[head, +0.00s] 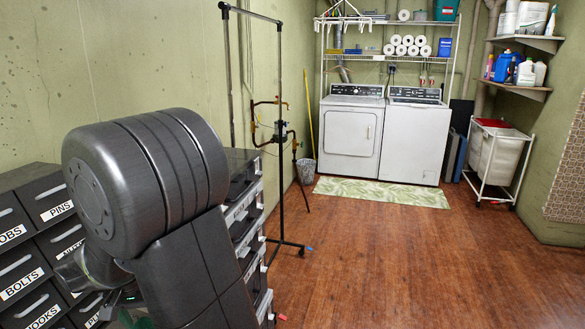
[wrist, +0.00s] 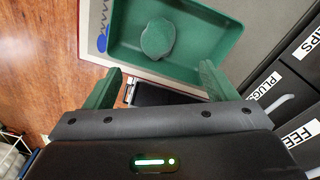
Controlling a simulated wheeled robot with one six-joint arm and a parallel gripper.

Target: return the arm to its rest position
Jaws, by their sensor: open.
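My arm (head: 150,190) is folded large in the left foreground of the head view, in front of labelled drawers. In the wrist view my gripper (wrist: 160,76) has its two green fingers wide apart, with nothing between them. Beyond the fingertips lies a green tray (wrist: 222,62) with a rounded green piece (wrist: 157,38) in it. I cannot tell how far the fingers are from the tray. In the head view my gripper is mostly hidden behind the arm.
Dark drawers (head: 45,262) labelled PINS and BOLTS stand close at the left, partly behind my arm. A metal garment rack (head: 280,120) stands just right of it. The wooden floor (head: 400,260) is open to the right. A washer and dryer (head: 352,138) stand at the back.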

